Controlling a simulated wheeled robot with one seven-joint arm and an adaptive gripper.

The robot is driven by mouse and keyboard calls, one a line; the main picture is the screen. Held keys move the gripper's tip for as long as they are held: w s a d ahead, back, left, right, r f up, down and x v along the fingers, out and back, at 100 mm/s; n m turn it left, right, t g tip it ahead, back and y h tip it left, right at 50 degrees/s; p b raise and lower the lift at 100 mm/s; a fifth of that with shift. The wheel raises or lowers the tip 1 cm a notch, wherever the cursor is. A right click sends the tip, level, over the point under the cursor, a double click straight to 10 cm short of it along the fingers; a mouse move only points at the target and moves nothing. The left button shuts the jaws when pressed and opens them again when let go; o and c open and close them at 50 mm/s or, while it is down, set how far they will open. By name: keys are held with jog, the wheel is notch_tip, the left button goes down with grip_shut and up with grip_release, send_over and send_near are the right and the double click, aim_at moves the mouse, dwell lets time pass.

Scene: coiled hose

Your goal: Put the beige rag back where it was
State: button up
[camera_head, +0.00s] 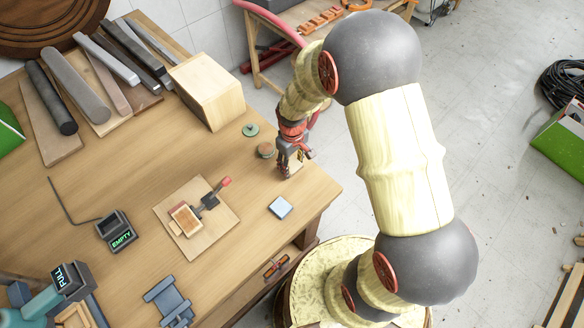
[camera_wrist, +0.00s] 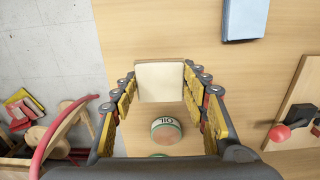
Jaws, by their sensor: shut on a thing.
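The beige rag (camera_wrist: 160,82) is a pale, square, folded pad. In the wrist view it sits between the fingertips of my gripper (camera_wrist: 163,88), which is shut on it. In the head view my gripper (camera_head: 291,163) points down over the right end of the wooden workbench (camera_head: 325,188), and its fingers hide most of the rag. I cannot tell whether the rag touches the bench top. A light blue folded cloth (camera_head: 280,207) lies on the bench in front of my gripper; it also shows in the wrist view (camera_wrist: 243,18).
A small round tin labelled OIL (camera_wrist: 166,131) stands close to my gripper. A green round lid (camera_head: 250,130) and a wooden block (camera_head: 206,90) are behind it. A board with a red-handled clamp (camera_head: 222,183) lies to the left. The bench edge is close on the right.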

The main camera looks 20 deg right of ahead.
aim_at(292, 164)
jog(key=shift+w+f, duration=0.15)
jog(key=shift+f, duration=1.65)
jog(key=shift+f, duration=0.2)
jog(key=o, duration=1)
jog(key=shift+r, duration=0.1)
